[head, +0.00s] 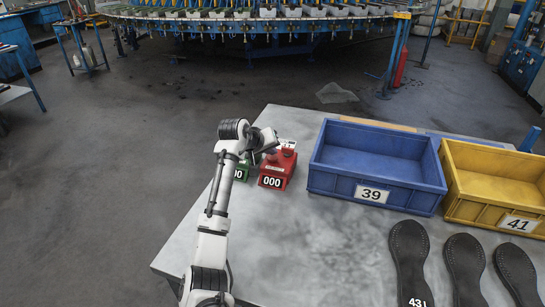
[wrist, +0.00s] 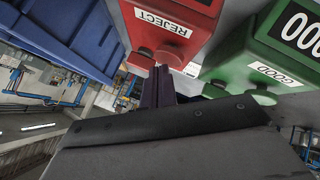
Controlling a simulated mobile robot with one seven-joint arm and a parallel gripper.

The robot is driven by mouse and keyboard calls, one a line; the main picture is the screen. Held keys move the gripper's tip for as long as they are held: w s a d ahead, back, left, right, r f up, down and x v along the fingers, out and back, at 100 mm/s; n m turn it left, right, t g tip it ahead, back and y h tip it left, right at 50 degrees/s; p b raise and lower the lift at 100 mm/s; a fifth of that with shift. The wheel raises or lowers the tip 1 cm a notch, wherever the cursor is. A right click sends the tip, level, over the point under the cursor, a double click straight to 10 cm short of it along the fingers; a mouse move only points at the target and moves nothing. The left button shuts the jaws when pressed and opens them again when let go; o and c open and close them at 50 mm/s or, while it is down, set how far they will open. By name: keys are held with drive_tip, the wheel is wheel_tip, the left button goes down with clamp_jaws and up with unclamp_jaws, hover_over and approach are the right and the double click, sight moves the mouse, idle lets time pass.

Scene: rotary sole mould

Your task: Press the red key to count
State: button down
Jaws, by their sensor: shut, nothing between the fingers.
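The red counter (head: 273,181) stands on the grey table and its display reads 000. In the wrist view the red counter (wrist: 185,22) carries a REJECT label, with a round red key (wrist: 140,62) on its near side and another round red part (wrist: 169,57) beside it. My gripper (wrist: 160,74) is shut and empty, its dark fingertips right by these red parts; I cannot tell whether they touch. In the head view my gripper is over the counters, and its fingertips are hard to make out.
A green counter (wrist: 255,65) labelled GOOD stands close beside the red one; my arm partly hides it in the head view. A blue crate (head: 335,183) marked 39 and a yellow crate (head: 475,212) marked 41 stand to the right. Black soles (head: 409,255) lie in front.

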sight(271, 158)
drive_tip(key=shift+f, duration=0.6)
idle(0.6)
drive_tip(key=shift+r+p, duration=0.9)
drive_tip(key=shift+r, duration=0.1)
wheel_tip(271, 158, up, 5)
drive_tip(key=p, duration=0.4)
drive_tip(key=shift+f, duration=0.15)
drive_tip(key=shift+r, duration=0.25)
drive_tip(key=shift+f, duration=0.1)
